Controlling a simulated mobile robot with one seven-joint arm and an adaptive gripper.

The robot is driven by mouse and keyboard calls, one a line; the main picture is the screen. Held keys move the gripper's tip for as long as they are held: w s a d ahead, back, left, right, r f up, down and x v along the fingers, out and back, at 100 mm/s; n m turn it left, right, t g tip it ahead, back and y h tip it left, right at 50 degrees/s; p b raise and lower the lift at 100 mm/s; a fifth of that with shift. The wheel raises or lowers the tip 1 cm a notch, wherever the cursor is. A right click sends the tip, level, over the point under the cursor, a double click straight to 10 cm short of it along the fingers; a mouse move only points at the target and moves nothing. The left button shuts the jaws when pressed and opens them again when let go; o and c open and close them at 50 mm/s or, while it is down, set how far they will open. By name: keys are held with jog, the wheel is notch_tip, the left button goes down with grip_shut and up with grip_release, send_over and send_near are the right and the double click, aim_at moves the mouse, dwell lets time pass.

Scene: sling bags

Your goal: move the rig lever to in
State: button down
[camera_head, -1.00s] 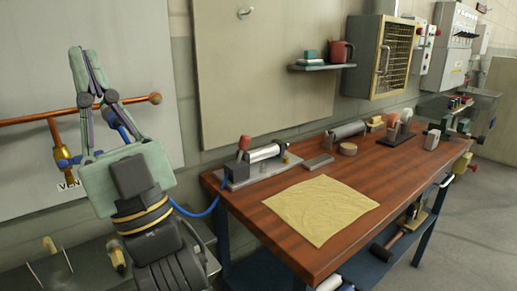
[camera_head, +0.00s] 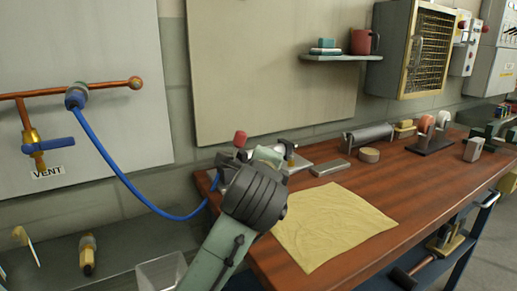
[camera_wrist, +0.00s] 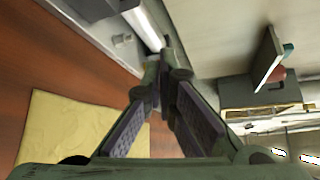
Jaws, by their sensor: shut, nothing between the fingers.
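The rig (camera_head: 298,163) sits at the back left corner of the wooden bench. Its lever has a red knob (camera_head: 240,138), standing up just left of my gripper (camera_head: 268,154) in the head view. My wrist and gripper hide most of the rig's cylinder and the lever's lower part. In the wrist view my gripper (camera_wrist: 166,62) has its fingertips together, empty, in front of the rig's silver cylinder (camera_wrist: 143,26). The lever cannot be made out in the wrist view, and I cannot tell whether the fingers touch it.
A yellow cloth (camera_head: 332,222) lies on the bench (camera_head: 420,180). A blue hose (camera_head: 125,177) hangs from the copper pipe (camera_head: 60,91). A shelf (camera_head: 340,57) is above.

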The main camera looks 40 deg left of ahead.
aim_at(240, 138)
jog(key=p+x, duration=0.1)
jog(key=x, duration=0.4)
jog(key=p+x, duration=0.1)
jog(key=x, duration=0.4)
jog(key=shift+a+r, duration=0.15)
jog(key=shift+r, duration=0.1)
jog(key=shift+s+a+r+p, duration=0.3)
jog(key=shift+s+a, duration=0.1)
jog(key=shift+s, duration=0.15)
jog(key=shift+s+a+r+p, duration=0.2)
jog(key=shift+s+a+p, duration=0.15)
jog(key=shift+s, duration=0.15)
jog(key=shift+s+a, duration=0.3)
jog(key=shift+s, duration=0.05)
